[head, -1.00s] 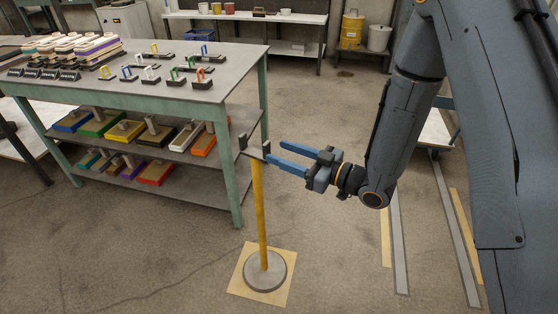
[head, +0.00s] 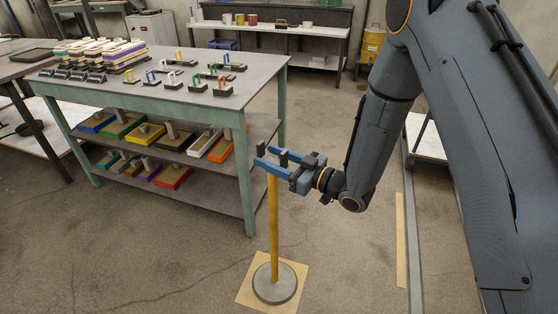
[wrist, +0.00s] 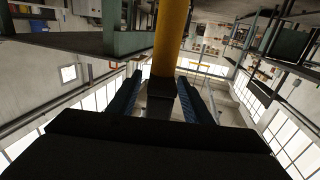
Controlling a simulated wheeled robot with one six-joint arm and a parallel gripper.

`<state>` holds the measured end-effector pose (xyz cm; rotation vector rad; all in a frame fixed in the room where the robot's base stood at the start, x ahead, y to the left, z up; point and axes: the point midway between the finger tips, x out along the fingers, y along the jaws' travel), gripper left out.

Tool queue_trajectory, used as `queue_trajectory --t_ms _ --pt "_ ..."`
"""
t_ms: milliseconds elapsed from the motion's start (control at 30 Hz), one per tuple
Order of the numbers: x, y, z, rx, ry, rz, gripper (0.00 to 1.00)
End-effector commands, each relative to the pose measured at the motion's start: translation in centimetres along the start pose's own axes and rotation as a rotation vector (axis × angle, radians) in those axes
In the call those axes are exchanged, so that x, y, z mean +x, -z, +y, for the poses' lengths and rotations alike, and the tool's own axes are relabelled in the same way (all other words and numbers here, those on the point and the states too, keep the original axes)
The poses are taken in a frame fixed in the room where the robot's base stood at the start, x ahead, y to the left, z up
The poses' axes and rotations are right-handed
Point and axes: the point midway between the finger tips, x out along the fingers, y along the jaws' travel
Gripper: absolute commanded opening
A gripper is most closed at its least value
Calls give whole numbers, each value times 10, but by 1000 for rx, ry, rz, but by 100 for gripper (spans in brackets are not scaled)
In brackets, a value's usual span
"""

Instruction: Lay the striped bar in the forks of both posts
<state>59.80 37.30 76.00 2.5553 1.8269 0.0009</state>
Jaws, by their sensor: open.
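One yellow post (head: 273,225) stands upright on a round grey base (head: 275,284) in the head view. Dark prongs of its fork (head: 262,147) show at its top. My gripper (head: 262,156) is open at the post's top, its blue fingers overlapping the fork. In the wrist view the yellow post (wrist: 171,40) and a dark block below it in the picture appear between the two blue fingers (wrist: 158,95). I cannot tell whether the fingers touch the fork. I see no striped bar and no second post.
A green-legged workbench (head: 170,90) stands to the left, with small coloured items on top and trays on its shelves. A tan square (head: 246,291) lies under the post base. A white table (head: 270,28) is at the back. The floor in front is clear.

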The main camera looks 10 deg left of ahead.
Motion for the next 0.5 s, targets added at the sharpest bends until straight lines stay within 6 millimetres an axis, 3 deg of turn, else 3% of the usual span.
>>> queue_trajectory --t_ms 267,500 --pt "1 0 0 1 -1 -1 44" --pt "1 0 0 1 -1 0 3"
